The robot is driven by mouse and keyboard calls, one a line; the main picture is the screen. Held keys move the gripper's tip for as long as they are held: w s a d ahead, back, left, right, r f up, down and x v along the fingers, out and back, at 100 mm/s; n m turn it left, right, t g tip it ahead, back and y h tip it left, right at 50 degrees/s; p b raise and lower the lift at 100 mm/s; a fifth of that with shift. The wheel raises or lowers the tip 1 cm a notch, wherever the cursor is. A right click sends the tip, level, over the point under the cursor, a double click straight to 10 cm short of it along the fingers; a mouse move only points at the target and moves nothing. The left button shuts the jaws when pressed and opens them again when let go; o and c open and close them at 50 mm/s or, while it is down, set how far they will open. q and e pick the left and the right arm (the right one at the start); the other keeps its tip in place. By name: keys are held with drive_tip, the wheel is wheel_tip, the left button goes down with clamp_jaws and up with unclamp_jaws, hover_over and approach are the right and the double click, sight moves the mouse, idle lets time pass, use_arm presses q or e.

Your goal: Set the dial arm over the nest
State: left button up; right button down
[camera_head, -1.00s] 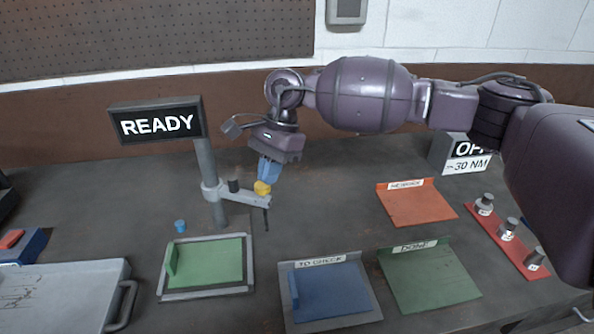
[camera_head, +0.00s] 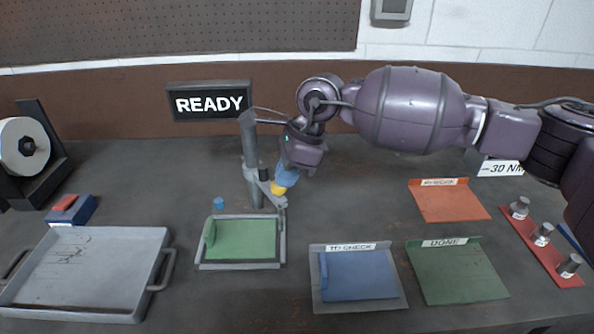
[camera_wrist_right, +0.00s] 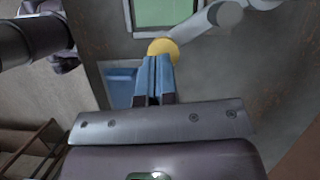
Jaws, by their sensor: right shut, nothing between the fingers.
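The grey dial arm (camera_head: 273,197) reaches from a collar on the upright post (camera_head: 251,155) toward the front right. Its outer end is by the back right corner of the nest, a green plate (camera_head: 246,239) in a grey frame. A yellow knob (camera_head: 279,189) sits near that end. My right gripper (camera_head: 283,181) has its blue fingers shut, with the tips at the knob; contact is unclear. In the right wrist view, the knob (camera_wrist_right: 163,48) is just beyond the fingertips, and the nest (camera_wrist_right: 165,12) lies past it. My left gripper is not in view.
A small blue cap (camera_head: 218,203) stands behind the nest. Blue TO CHECK (camera_head: 358,276), green DONE (camera_head: 455,273) and orange (camera_head: 448,203) trays lie to the right. A grey tray (camera_head: 85,270) is at left.

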drive_tip(key=shift+s+a+m, duration=0.55)
drive_tip(key=shift+a+m, duration=0.15)
drive_tip(key=shift+a, duration=0.15)
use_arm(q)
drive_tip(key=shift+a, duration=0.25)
use_arm(e)
drive_tip(key=shift+s+a, duration=0.25)
drive_tip(key=shift+a, duration=0.25)
drive_tip(key=shift+s+a, duration=0.2)
drive_tip(key=shift+a, duration=0.25)
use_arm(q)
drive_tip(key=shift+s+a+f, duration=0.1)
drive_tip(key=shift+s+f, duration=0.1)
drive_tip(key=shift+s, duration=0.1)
use_arm(e)
drive_tip(key=shift+s+a, duration=0.1)
drive_tip(key=shift+a, duration=0.25)
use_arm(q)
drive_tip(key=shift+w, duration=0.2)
use_arm(e)
drive_tip(key=shift+a, duration=0.2)
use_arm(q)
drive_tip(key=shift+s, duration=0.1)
